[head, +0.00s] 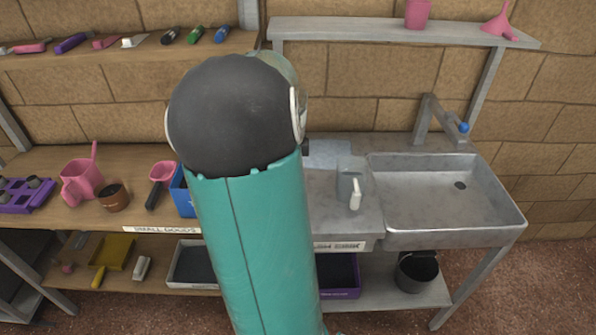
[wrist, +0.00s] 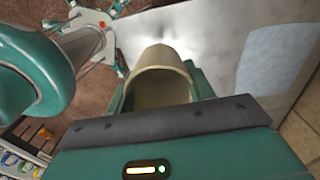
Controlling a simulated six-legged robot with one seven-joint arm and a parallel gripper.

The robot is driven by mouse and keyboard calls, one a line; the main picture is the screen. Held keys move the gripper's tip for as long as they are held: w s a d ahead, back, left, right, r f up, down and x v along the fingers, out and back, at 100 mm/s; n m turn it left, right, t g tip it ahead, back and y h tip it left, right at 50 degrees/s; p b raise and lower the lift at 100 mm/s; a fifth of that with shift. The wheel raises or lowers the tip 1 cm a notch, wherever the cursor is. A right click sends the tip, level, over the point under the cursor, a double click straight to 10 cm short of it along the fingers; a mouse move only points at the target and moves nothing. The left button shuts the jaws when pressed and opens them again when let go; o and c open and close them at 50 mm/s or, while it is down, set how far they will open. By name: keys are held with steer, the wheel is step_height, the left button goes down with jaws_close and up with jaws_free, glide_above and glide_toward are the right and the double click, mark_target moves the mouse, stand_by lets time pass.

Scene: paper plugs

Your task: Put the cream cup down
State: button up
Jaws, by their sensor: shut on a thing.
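The cream cup (wrist: 163,78) is in my gripper (wrist: 160,92) in the wrist view. Teal fingers sit on either side of it and are shut on it. Its rounded rim and part of its hollow inside show; its far side and base are hidden. A grey metal surface (wrist: 215,38) shows behind and beside the cup. I cannot tell whether the cup touches it. In the head view my own arm covers the middle, and neither gripper nor cup can be seen there.
The metal sink (head: 440,205) is at the right, with a grey counter (head: 335,205) left of it. A grey dispenser (head: 350,180) stands on that counter. A pink watering can (head: 82,182) and a brown pot (head: 113,197) are on the wooden bench at left. A pale blue sheet (wrist: 272,65) lies at right.

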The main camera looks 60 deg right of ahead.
steer(key=s+a+r+m, duration=0.3)
steer(key=s+a+m, duration=0.25)
steer(key=m, duration=0.75)
steer(key=shift+m, duration=0.3)
steer(key=w+d+f, duration=0.2)
steer(key=d+f, duration=0.1)
steer(key=d, duration=0.1)
steer(key=w+d+f, duration=0.2)
steer(key=d+f, duration=0.1)
steer(key=d, duration=0.1)
steer(key=w+d+f, duration=0.2)
steer(key=d+f, duration=0.1)
steer(key=d, duration=0.2)
steer(key=shift+f, duration=0.35)
steer(key=shift+w+d+f, duration=0.1)
steer(key=shift+d+f, duration=0.1)
steer(key=shift+f, duration=1.4)
steer(key=shift+f, duration=0.15)
steer(key=o, duration=1)
